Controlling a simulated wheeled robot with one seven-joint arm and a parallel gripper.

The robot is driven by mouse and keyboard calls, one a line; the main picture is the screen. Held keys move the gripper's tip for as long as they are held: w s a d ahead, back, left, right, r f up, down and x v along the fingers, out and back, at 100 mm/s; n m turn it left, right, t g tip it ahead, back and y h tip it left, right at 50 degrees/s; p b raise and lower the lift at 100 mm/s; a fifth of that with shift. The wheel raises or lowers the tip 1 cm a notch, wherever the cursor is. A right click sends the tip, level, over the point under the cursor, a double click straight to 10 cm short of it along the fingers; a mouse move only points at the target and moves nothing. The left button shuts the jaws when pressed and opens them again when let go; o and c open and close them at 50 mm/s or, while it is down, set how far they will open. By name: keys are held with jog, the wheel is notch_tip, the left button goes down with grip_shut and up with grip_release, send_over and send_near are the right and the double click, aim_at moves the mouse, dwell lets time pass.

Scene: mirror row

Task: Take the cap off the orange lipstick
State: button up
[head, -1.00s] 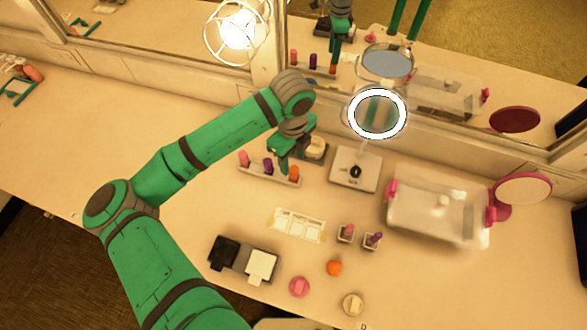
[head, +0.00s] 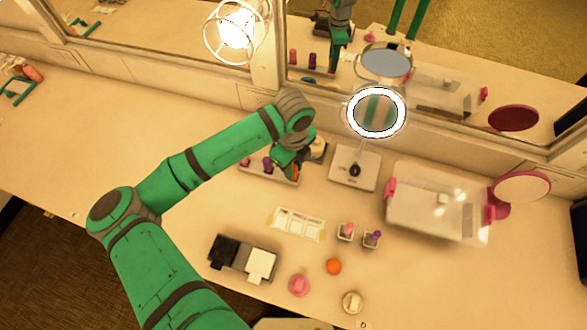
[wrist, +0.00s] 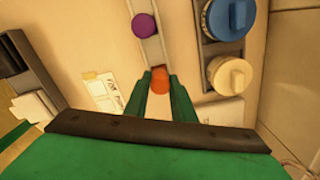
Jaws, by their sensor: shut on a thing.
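The orange lipstick (head: 295,172) is at the right end of a pale lipstick rack (head: 283,181). It also shows in the wrist view (wrist: 160,81), where my gripper (wrist: 159,87) has a green finger on each side of it and is shut on it. In the head view my gripper (head: 289,168) hangs over the rack's right end and hides part of the lipstick. I cannot tell whether its base still sits in the rack, nor make out the seam of its cap.
A purple lipstick (wrist: 143,25) stands beside it in the rack, and a pink one (head: 246,162) at the left end. Blue-lidded (wrist: 229,18) and yellow-lidded (wrist: 229,75) jars stand close by. A lit mirror (head: 376,112) and a clear bin (head: 435,205) are right.

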jog(key=shift+r, duration=0.6)
jog(key=s+d+r, duration=0.2)
jog(key=s+r, duration=1)
jog(key=s, duration=0.1)
jog(key=shift+s+r, duration=0.35)
jog(key=shift+s, duration=0.05)
jog(key=shift+r, duration=0.8)
jog(key=shift+r, duration=0.45)
jog(key=shift+r, duration=0.3)
jog(key=shift+r, duration=0.25)
